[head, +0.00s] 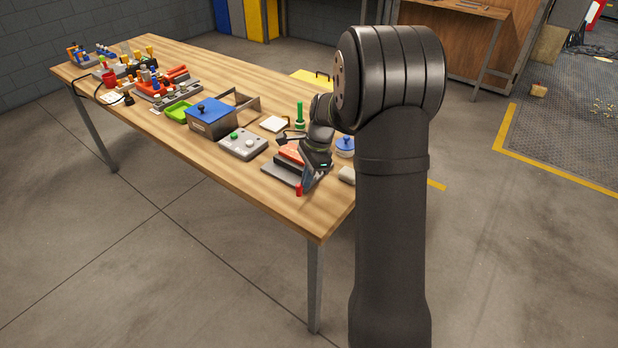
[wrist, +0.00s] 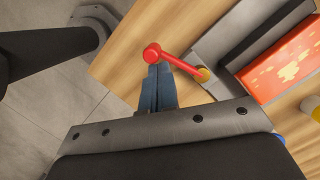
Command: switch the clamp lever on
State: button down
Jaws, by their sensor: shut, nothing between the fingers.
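The clamp lever (wrist: 180,64) is a red bar with a round red knob (wrist: 152,53). Its other end meets a yellow pivot (wrist: 203,75) on a grey base plate (wrist: 223,38). In the head view the red knob (head: 298,190) shows low at the front of the base plate (head: 279,175). My gripper (wrist: 156,70) is shut and empty, its blue fingers together with their tips right at the knob end of the lever. I cannot tell whether they touch it. In the head view my gripper (head: 306,182) is beside the knob, and my arm hides part of the clamp.
An orange-red block (wrist: 283,63) sits on the base plate. A grey box with two buttons (head: 242,144), a blue-lidded box (head: 211,115) and a green cylinder (head: 299,114) stand nearby. The table's front edge (head: 280,215) is close to the clamp.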

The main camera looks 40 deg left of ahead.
jog(key=shift+s+a, duration=0.2)
jog(key=shift+a, duration=0.15)
jog(key=shift+d, duration=0.1)
jog(key=shift+w+d, duration=0.75)
jog(key=shift+w, duration=0.05)
jog(key=shift+w+d+m, duration=0.15)
jog(key=shift+w+d, duration=0.3)
jog(key=shift+w, duration=0.15)
jog(key=shift+w+d+m, duration=0.15)
jog(key=shift+w+d, duration=0.25)
jog(key=shift+w, duration=0.2)
jog(key=v, duration=1)
jog(key=shift+d, duration=0.2)
